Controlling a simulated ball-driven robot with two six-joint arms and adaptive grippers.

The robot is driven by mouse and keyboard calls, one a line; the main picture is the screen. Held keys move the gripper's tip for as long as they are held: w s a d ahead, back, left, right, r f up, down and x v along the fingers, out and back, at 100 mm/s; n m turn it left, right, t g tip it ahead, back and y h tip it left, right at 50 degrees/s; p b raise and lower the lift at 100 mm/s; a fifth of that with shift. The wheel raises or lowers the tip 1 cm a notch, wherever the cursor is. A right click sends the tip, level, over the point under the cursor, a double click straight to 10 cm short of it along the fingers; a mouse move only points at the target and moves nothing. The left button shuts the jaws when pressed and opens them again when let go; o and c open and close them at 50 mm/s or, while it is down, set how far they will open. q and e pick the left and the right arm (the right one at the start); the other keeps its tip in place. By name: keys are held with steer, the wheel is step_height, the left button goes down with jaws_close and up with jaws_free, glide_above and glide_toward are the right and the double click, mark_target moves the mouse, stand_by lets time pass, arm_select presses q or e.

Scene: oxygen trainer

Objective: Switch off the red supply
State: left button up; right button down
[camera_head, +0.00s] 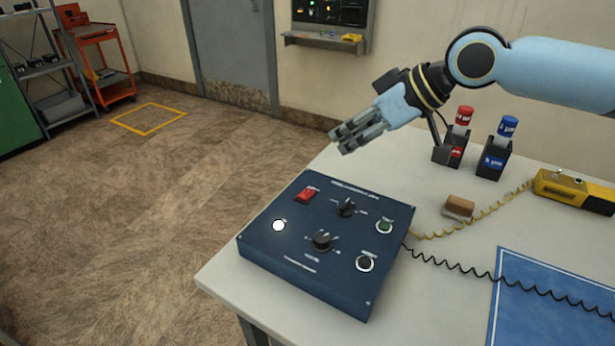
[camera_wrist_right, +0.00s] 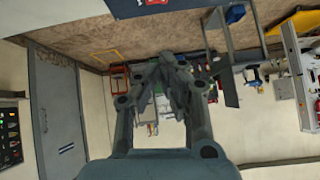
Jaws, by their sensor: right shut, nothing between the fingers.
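A dark blue control box (camera_head: 298,262) sits at the near left corner of the white table. A lit white lamp (camera_head: 279,225) is just below the switch. Two black knobs, a green button and a black button are also on the panel. My right gripper (camera_head: 341,139) is shut and empty, in the air above and beyond the box's far edge, apart from the switch. In the right wrist view its fingers (camera_wrist_right: 166,62) meet. My left gripper is not in view.
A brown block (camera_head: 459,206), a yellow device (camera_head: 570,187), a blue mat (camera_head: 555,300) and coiled cords lie to the right on the white table (camera_head: 440,305).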

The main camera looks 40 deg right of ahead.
steer(key=b, duration=0.2)
glide_above(307, 194)
steer(key=f, duration=0.6)
steer(key=shift+s+d+f, duration=0.1)
steer(key=shift+d+f, duration=0.05)
steer(key=shift+d, duration=0.25)
steer(key=f, duration=0.3)
steer(key=shift+a+f, duration=0.3)
steer(key=shift+f, duration=0.5)
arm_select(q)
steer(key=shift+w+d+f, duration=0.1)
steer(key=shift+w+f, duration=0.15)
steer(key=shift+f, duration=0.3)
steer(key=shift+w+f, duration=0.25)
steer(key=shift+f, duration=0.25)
